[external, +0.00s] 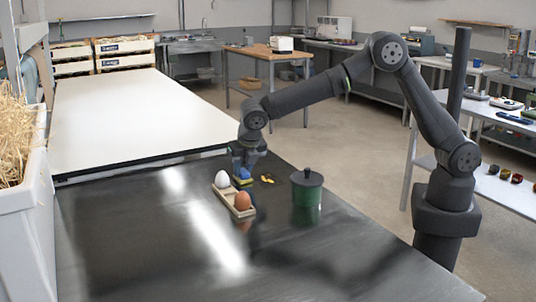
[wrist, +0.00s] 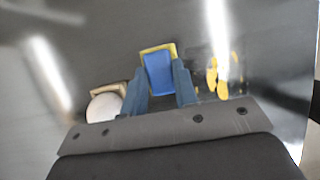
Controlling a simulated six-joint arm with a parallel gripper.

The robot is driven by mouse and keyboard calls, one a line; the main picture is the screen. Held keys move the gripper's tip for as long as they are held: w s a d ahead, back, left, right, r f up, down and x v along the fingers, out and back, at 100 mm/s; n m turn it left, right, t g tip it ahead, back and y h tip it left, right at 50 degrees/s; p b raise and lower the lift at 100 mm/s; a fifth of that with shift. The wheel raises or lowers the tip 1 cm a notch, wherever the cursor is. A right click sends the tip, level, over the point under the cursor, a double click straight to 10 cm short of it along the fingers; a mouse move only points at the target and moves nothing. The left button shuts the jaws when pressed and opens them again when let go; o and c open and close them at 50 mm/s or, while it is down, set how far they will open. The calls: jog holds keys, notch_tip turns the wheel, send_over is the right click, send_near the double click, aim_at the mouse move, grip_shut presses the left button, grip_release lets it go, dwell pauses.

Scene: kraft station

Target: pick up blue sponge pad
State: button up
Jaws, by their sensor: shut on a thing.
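The blue sponge pad (wrist: 159,72) has a yellow layer showing at its edges. In the wrist view it sits between the two fingers of my gripper (wrist: 160,84), which are shut on it. In the external view the sponge pad (external: 243,179) shows small and low under my gripper (external: 244,171), just behind the egg holder. I cannot tell whether it still touches the dark table.
A wooden holder (external: 233,207) with a white egg (external: 221,179) and a brown egg (external: 242,201) stands close in front. Yellow pieces (external: 267,179) lie to the right. A dark green lidded pot (external: 307,194) stands farther right. The dark table's (external: 130,240) front left is clear.

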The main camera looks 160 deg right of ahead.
aim_at(245, 169)
jog(key=shift+r, duration=0.6)
jog(key=r, duration=0.1)
jog(key=s+r, duration=0.1)
jog(key=r, duration=0.1)
jog(key=shift+a+r, duration=0.1)
jog(key=shift+r, duration=0.2)
jog(key=s+a+r, duration=0.2)
jog(key=s+r, duration=0.4)
jog(key=s, duration=0.4)
jog(key=shift+s+a, duration=0.15)
jog(key=shift+a, duration=0.25)
jog(key=shift+r, duration=0.1)
